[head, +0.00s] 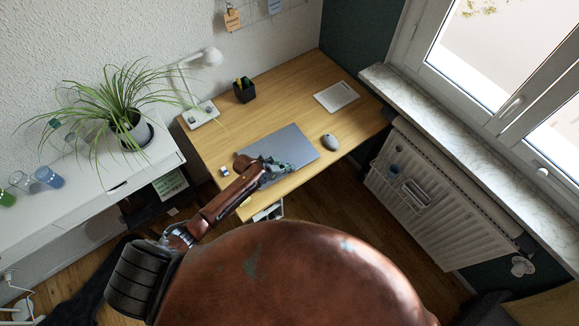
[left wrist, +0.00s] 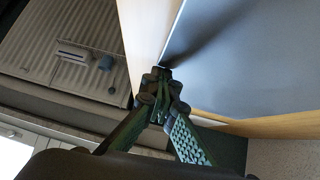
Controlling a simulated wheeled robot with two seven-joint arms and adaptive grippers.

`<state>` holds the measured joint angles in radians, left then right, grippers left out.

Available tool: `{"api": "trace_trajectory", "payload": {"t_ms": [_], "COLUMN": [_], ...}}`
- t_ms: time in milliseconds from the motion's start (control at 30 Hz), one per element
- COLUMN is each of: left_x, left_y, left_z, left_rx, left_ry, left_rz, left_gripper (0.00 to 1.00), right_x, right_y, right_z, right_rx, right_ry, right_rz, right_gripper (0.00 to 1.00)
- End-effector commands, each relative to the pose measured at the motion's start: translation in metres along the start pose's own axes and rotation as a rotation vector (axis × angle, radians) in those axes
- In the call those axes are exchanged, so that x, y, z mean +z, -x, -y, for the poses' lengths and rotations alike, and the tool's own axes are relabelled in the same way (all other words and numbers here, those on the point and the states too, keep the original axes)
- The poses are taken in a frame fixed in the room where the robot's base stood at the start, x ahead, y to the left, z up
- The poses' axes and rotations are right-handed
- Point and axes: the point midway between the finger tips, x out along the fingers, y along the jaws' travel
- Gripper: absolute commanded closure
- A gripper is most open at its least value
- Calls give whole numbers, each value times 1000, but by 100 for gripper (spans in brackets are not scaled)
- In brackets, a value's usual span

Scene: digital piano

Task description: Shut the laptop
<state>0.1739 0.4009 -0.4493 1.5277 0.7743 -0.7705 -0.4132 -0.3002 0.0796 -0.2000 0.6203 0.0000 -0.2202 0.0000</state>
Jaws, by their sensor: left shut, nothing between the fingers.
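The laptop (head: 299,143) is a flat grey-blue slab on the wooden desk. No raised screen and no keys show, so its lid looks down. In the left wrist view its smooth grey surface (left wrist: 250,60) fills the right side. My left gripper (head: 284,168) is shut and empty, over the laptop's near edge, and hides part of it. In the left wrist view the fingertips (left wrist: 161,73) meet beside the laptop's edge; I cannot tell whether they touch it. My right gripper is not in view.
The desk (head: 283,83) also holds a mouse (head: 329,141) right of the laptop, a white tablet-like pad (head: 337,96), a black pen cup (head: 244,92) and a lamp (head: 210,58). A plant (head: 130,125) stands on the white cabinet at left. A radiator (head: 432,190) is at right.

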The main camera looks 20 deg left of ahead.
Motion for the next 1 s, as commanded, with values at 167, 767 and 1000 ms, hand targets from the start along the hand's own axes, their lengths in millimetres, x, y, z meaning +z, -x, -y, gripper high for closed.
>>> {"api": "trace_trajectory", "payload": {"t_ms": [167,767,1000], "left_x": [3,-26,-27], "left_y": [2,94,124], "left_z": [-3,-4,-6], "left_rx": [5,-2,-1], "left_ry": [4,-2,-2], "left_rz": [11,1,1], "left_gripper": [100,100,100], "right_x": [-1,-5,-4], "right_y": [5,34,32], "right_z": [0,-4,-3], "right_rx": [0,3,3], "right_ry": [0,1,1], "right_rz": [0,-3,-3], "right_gripper": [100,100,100]}}
